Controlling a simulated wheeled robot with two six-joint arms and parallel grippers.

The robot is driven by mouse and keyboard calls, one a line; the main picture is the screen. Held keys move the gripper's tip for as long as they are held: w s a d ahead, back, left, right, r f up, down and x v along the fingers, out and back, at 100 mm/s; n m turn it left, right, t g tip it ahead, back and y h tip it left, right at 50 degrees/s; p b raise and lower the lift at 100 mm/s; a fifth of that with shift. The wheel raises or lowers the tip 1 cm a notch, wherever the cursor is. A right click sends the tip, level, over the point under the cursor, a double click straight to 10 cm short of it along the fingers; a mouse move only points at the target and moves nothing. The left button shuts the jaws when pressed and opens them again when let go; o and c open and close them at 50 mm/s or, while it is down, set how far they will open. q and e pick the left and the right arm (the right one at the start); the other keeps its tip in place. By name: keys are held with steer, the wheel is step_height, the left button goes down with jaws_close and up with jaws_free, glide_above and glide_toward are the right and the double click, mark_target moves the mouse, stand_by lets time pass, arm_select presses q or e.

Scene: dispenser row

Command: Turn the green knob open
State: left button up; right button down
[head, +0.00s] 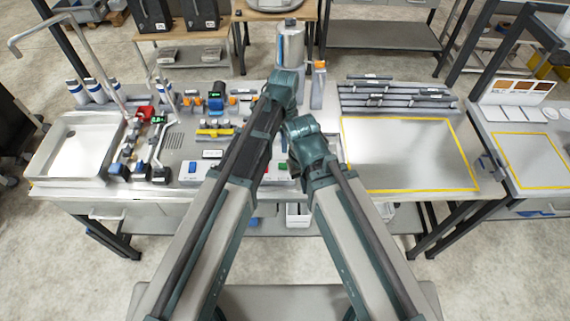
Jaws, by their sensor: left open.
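A small green part (282,167), which may be the green knob, shows on the bench's front edge between my two arms. It is too small to tell its shape or how far it is turned. My left arm reaches over the middle of the bench, and my left gripper (293,108) is at its far end, open, with its fingers hard to make out. Nothing shows held in it. I cannot tell its distance from the green part. My right arm is folded beside it, and its gripper is hidden.
A white tray (78,147) is at the bench's left. Taps, valves and small devices crowd the left middle. A steel canister (291,46) stands behind my left arm. A grey rack (395,97) is at the back right. The yellow-outlined area (408,155) is clear.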

mark_target(284, 164)
arm_select(q)
step_height(284, 164, down, 12)
steer(key=b, duration=1.1)
jaws_close()
